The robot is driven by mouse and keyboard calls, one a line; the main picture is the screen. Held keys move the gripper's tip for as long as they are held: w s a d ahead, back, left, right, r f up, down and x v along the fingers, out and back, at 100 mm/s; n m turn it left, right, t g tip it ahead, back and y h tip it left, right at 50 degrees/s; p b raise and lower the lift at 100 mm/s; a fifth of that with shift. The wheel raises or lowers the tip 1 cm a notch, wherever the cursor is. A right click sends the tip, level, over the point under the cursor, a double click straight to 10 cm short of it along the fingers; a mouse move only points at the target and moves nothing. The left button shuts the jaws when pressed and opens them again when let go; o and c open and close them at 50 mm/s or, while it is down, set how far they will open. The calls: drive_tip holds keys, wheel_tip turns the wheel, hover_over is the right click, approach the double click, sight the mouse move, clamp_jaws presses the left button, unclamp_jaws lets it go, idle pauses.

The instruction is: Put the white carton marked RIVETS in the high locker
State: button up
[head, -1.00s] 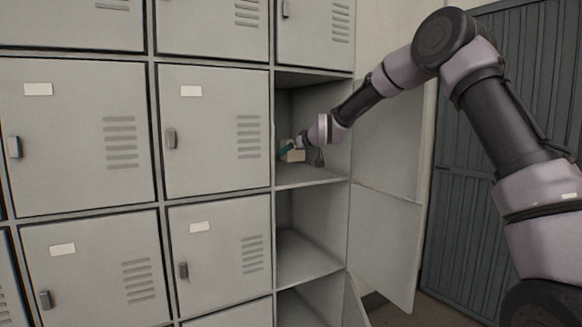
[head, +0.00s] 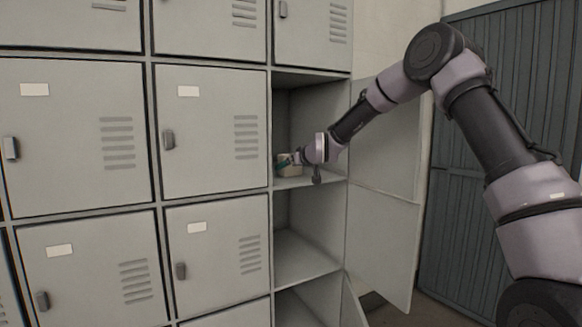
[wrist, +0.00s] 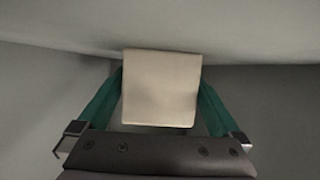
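A pale carton (head: 289,169) is inside the upper open locker (head: 312,103), low down at its left front, at about the level of the locker floor. No lettering can be read on it. My gripper (head: 287,162) reaches into this locker from the right. In the wrist view the carton (wrist: 161,90) sits between the two green fingers of my gripper (wrist: 161,88), which close against its sides. The fingertips are partly hidden by the carton. I cannot tell whether the carton fully rests on the floor.
The locker's open door (head: 388,140) stands at the right, close to my arm. Another open locker (head: 305,255) lies below. Shut grey lockers (head: 210,130) fill the left. A dark ribbed door (head: 480,230) is behind my arm.

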drive_tip(key=shift+r, duration=0.1)
drive_tip(key=shift+s+d+r, duration=0.15)
drive_tip(key=shift+r, duration=0.05)
drive_tip(key=v, duration=1.1)
drive_tip(key=shift+s+d, duration=0.15)
drive_tip(key=shift+s, duration=0.05)
drive_tip(key=shift+s+d+r, duration=0.15)
drive_tip(key=shift+d, duration=0.1)
drive_tip(key=s+d+r+m+g+h, duration=0.1)
drive_tip(key=s+d+r+m+h, duration=0.2)
drive_tip(key=s+d, duration=0.6)
drive_tip(key=s+d+r+m+g+h, duration=0.1)
drive_tip(key=s+d+r+m+h, duration=0.1)
drive_tip(key=s+d, duration=0.65)
drive_tip(key=s+d+m+g, duration=0.1)
drive_tip(key=s+d+m, duration=0.2)
drive_tip(key=s, duration=0.7)
drive_tip(key=s+d+f+m+g, duration=0.1)
drive_tip(key=s+d+m, duration=0.2)
drive_tip(key=s+d, duration=0.3)
drive_tip(key=s, duration=0.5)
drive_tip(key=shift+d, duration=0.2)
